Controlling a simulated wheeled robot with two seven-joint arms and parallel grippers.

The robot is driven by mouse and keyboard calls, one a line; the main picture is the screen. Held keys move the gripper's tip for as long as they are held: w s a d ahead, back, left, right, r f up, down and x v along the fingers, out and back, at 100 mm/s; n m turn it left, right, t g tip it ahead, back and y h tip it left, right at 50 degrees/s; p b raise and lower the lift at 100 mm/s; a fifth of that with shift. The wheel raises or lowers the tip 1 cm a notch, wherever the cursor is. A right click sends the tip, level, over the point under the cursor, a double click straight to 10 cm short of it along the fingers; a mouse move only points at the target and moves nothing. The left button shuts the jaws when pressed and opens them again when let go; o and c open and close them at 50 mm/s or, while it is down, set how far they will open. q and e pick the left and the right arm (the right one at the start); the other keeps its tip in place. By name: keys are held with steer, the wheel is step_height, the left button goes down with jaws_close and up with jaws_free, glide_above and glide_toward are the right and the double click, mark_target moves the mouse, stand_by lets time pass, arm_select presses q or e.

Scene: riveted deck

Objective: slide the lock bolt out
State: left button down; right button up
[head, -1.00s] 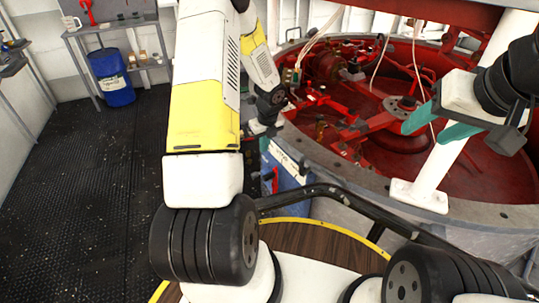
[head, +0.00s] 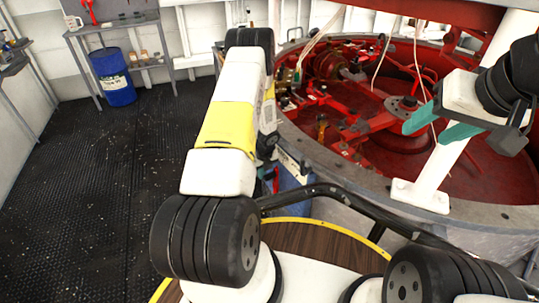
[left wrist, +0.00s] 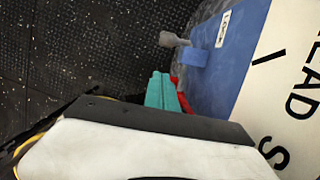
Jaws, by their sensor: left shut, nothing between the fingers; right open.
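The lock bolt (left wrist: 174,40) appears to be the grey rod with a knobbed end, sitting in a blue block (left wrist: 193,57) on a blue panel in the left wrist view. My left gripper (left wrist: 161,90) shows teal fingers pressed together with nothing between them, below the bolt and apart from it in the picture. A red part (left wrist: 181,95) shows just beside the fingers, partly hidden by them. In the head view my left arm hides the bolt and the left fingers. My right gripper (head: 432,130) is open and empty, over the red pit at the right.
The blue panel (head: 291,188) is on the side of the round grey-rimmed pit (head: 320,160). Red machinery fills the pit, and a white post (head: 425,190) stands on its rim. A blue drum (head: 113,76) stands under a shelf at the back left. The dark floor (head: 100,180) is clear.

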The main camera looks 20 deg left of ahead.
arm_select(q)
steer(key=w+a+f, duration=0.2)
steer(key=a+f, duration=0.1)
steer(key=shift+w+f, duration=0.15)
steer(key=shift+w, duration=0.15)
steer(key=w+a, duration=0.4)
steer(key=a, duration=0.1)
steer(key=shift+w+a, duration=0.3)
steer(key=shift+w, duration=0.1)
